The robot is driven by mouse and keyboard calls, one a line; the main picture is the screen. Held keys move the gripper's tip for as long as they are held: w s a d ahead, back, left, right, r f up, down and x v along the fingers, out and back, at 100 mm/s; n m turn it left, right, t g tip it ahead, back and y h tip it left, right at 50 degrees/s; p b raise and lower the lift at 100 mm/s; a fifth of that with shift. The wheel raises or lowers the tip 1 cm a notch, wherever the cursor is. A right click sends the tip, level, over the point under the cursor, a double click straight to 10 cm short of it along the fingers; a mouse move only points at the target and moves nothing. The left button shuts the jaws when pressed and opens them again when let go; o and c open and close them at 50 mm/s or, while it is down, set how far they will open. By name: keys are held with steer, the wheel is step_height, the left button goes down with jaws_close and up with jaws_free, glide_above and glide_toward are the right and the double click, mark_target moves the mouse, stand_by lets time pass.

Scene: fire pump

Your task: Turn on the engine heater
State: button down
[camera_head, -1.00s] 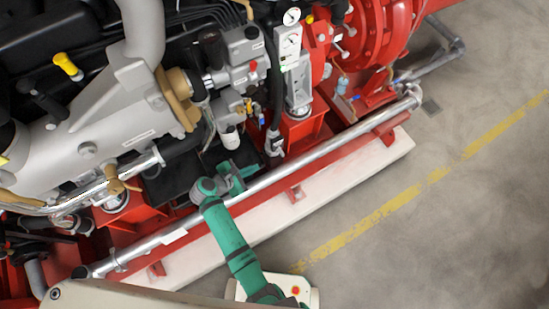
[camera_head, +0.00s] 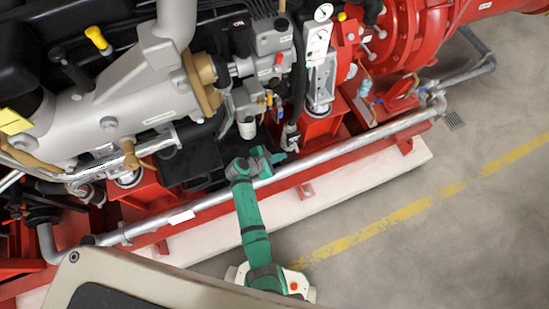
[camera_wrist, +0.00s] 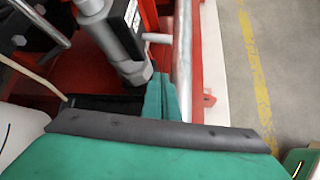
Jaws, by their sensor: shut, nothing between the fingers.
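My green gripper (camera_head: 279,158) is over the silver pipe along the front of the engine skid in the head view. Its fingers (camera_wrist: 162,97) are closed together and empty in the wrist view. Just beyond them is a grey metal cylinder (camera_wrist: 133,68) with a black-and-white label and a short side stub; the fingers look close to it, but I cannot tell whether they touch. A similar grey cylinder (camera_head: 321,85) stands below the gauge panel in the head view. I cannot make out which part is the engine heater or its switch.
The silver pipe (camera_head: 345,154) and red skid frame run along the engine's front. A pale plinth (camera_head: 370,180) lies below them. Hoses and fittings crowd the area behind my gripper. Open concrete floor (camera_head: 460,240) with a yellow line is at lower right.

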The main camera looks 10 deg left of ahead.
mark_target(296, 147)
steer(key=d, duration=0.1)
steer(key=w+d+r, duration=0.1)
steer(key=d+r, duration=0.1)
steer(key=shift+w, duration=0.3)
steer(key=shift+d, duration=0.25)
